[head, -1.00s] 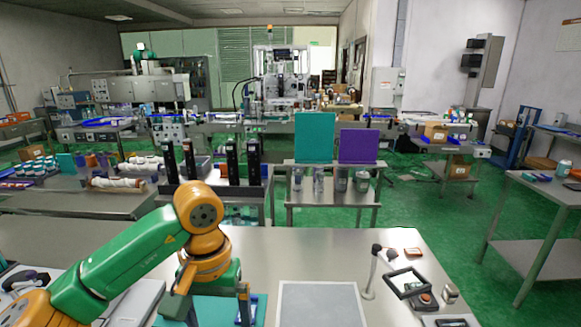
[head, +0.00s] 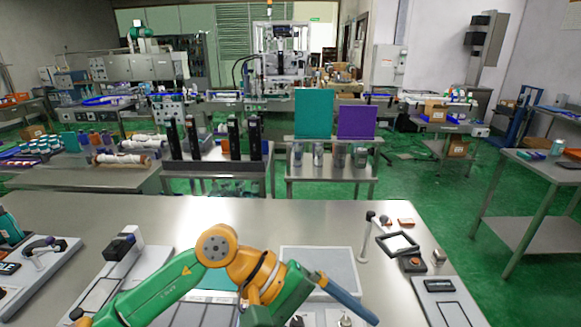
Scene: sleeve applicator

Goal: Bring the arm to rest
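My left arm, green and orange, comes in from the lower left over the front of the steel worktable (head: 200,208). Its wrist bends to the right, and my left gripper (head: 343,297) shows as a slanted blue-grey bar with a bit of orange at its upper end. It is in front of a pale grey framed panel (head: 322,262) on the table and covers part of its near edge. I see the gripper from the side, so its opening and anything in it cannot be made out. My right gripper is not in view.
A black-framed square (head: 397,244), a small post (head: 365,240) and small boxes stand at the table's right. White trays (head: 110,290) lie at the left. The table's far strip is clear. Beyond stand teal (head: 313,112) and purple (head: 356,121) panels on another table.

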